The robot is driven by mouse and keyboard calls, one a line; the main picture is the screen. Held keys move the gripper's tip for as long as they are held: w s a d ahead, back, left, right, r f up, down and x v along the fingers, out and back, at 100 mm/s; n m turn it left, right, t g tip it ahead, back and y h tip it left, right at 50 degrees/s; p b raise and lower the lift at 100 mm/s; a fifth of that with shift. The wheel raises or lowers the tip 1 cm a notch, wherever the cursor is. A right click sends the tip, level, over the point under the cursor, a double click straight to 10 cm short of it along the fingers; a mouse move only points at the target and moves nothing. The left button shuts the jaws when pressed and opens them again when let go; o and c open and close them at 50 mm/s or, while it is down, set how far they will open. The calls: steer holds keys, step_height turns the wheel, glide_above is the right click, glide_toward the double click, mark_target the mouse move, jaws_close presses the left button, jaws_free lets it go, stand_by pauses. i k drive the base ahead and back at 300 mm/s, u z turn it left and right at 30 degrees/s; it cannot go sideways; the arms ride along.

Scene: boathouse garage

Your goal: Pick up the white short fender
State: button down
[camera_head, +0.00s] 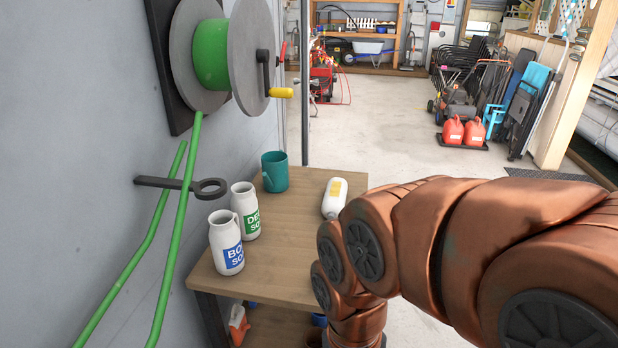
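A white rounded object with a yellow patch (334,197), which looks like the white short fender, lies on the right side of the wooden table (285,240). Its lower right end is close to my copper-coloured arm in the picture, and I cannot tell whether part of it is hidden behind the arm. My arm reaches in from the right and bends down at the table's right front edge. My gripper is out of view, below the picture or hidden by the arm.
Two white bottles, one with a blue label (226,243) and one with a green label (245,211), stand on the table's left. A teal mug (274,172) stands behind them. A green hose reel (212,55) hangs on the left wall.

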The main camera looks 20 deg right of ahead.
mark_target(335, 198)
steer(key=u, duration=2.9)
steer(key=k, duration=1.45)
steer(key=z, duration=1.05)
steer(key=i, duration=0.5)
steer(key=z, duration=0.15)
